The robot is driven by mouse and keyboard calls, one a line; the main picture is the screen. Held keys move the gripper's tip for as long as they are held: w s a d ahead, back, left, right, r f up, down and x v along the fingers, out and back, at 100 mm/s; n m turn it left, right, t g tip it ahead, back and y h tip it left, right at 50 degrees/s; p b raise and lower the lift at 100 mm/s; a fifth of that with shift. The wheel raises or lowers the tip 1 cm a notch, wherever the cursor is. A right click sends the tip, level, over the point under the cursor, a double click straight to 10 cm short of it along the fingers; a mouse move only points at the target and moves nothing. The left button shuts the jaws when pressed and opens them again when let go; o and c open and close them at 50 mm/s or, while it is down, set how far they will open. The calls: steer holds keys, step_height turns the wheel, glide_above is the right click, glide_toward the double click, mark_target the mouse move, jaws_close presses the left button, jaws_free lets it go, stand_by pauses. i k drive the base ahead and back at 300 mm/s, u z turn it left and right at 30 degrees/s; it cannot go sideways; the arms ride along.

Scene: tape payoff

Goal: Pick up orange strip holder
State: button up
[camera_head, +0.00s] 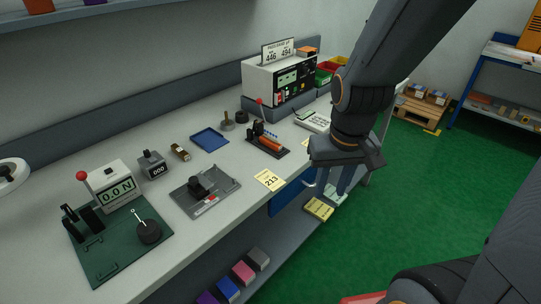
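An orange bar-shaped piece (268,144), which looks like the orange strip holder, lies on a small dark fixture (281,153) on the workbench. A dark upright part stands at its left end. My gripper (338,190) hangs fingers down to the right of it, out past the front edge of the bench. The gripper is apart from the orange piece and I see nothing held. Its fingers are small and partly hidden by the wrist, so the gap between them is unclear.
The workbench (150,205) also holds a blue tray (209,139), a grey plate fixture (205,197), a yellow card marked 213 (270,180) and a force gauge (115,188) on a green base. A white instrument box (277,80) stands behind. Green floor lies at right.

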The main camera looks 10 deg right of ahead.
mark_target(270, 143)
steer(key=u, duration=0.85)
steer(key=i, duration=0.5)
steer(key=z, duration=0.7)
